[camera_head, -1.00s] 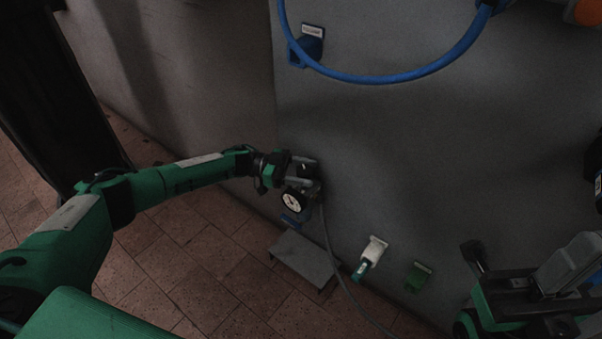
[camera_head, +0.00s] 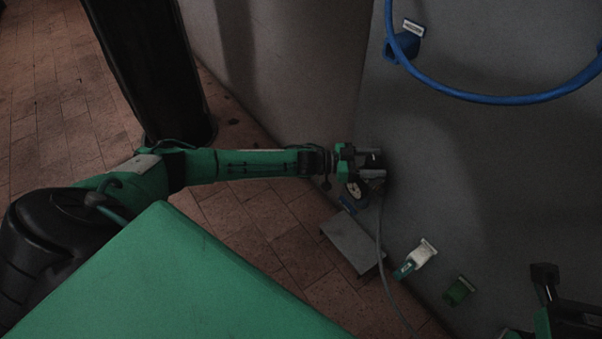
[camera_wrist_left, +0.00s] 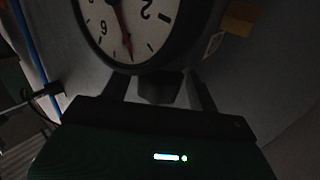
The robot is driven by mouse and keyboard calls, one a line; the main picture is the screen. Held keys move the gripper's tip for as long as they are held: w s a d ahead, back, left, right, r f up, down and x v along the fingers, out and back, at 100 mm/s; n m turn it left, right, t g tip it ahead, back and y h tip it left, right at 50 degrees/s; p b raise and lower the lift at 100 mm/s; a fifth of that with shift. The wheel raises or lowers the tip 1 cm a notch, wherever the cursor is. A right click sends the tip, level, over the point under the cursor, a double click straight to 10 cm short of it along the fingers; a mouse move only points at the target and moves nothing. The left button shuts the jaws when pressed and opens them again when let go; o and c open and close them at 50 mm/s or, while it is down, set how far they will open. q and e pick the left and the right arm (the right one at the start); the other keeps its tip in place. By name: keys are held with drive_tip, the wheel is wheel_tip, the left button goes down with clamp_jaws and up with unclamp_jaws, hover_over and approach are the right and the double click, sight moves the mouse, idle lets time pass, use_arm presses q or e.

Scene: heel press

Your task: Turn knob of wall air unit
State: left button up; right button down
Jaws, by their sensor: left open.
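The wall air unit shows in the head view as a small fitting with a round white-faced gauge (camera_head: 354,189), low on the grey wall. My left gripper (camera_head: 373,161) is at the unit, just above the gauge in the picture. In the left wrist view the gauge (camera_wrist_left: 128,28) is large at the top, with a red needle. A dark block (camera_wrist_left: 160,88) that looks like the knob sits between the two open fingers. Darkness hides whether they touch it. Part of my right arm's end (camera_head: 547,280) shows at the lower right; its jaws are unclear.
A blue hose (camera_head: 500,99) loops across the upper wall beside a blue holder (camera_head: 403,45). White (camera_head: 417,258) and green (camera_head: 459,290) fittings sit lower right.

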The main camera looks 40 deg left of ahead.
use_arm(q)
drive_tip(key=shift+d+n+t+y+p, duration=0.15)
drive_tip(key=shift+n+t+y+p, duration=0.65)
drive_tip(key=shift+n+t+y, duration=1.1)
drive_tip(key=shift+n+t+y+p, duration=0.35)
drive_tip(key=shift+n+t+y, duration=0.85)
drive_tip(key=shift+y, duration=0.6)
drive_tip(key=shift+n+t+y, duration=0.4)
drive_tip(key=shift+n+y, duration=0.4)
drive_tip(key=shift+y, duration=0.4)
drive_tip(key=shift+f+y+b, duration=0.1)
drive_tip(key=shift+y+b, duration=0.2)
drive_tip(key=shift+n+y, duration=0.5)
